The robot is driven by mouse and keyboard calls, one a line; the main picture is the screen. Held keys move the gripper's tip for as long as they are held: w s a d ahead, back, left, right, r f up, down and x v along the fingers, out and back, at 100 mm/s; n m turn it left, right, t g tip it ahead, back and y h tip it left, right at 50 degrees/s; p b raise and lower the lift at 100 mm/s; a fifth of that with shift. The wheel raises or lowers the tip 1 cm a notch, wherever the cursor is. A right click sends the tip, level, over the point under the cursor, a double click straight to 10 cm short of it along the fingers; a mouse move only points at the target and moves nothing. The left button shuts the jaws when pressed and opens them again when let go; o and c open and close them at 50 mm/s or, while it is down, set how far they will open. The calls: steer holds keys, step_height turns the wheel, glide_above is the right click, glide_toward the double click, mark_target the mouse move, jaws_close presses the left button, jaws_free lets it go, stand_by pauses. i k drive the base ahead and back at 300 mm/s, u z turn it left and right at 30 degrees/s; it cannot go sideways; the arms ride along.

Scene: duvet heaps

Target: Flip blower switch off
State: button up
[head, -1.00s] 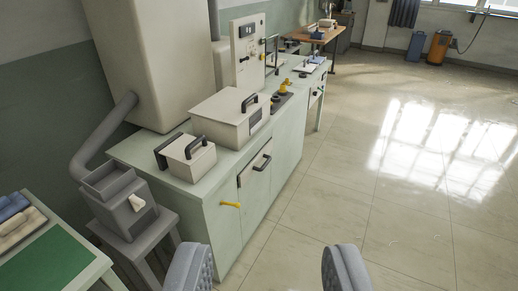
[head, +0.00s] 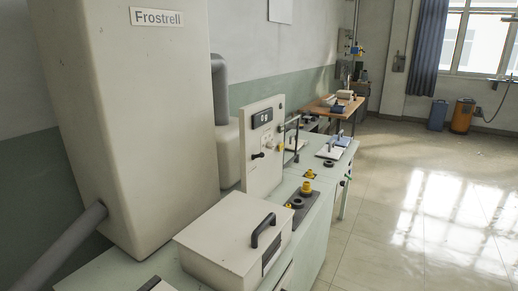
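A cream upright control panel (head: 252,180) stands on the pale green bench, right of the tall machine. It has a dark display (head: 262,118) near its top and small controls below. A black lever-like control (head: 258,155) sticks out low on its face, and a small yellow control (head: 281,147) shows at its right edge. I cannot read any label that says which one is the blower switch, nor its position. My gripper is out of the frame now.
A tall cream machine marked Frostrell (head: 140,110) fills the left, with a grey pipe (head: 60,245) at its base. A lidded box with a black handle (head: 235,235) stands in front on the bench. Yellow knobs (head: 307,187) sit beyond. The floor (head: 400,230) at right is clear.

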mark_target(261, 154)
steer(key=z, duration=0.1)
steer(key=i, duration=0.55)
steer(key=z, duration=0.75)
steer(key=i, duration=2.05)
steer(key=u, duration=0.65)
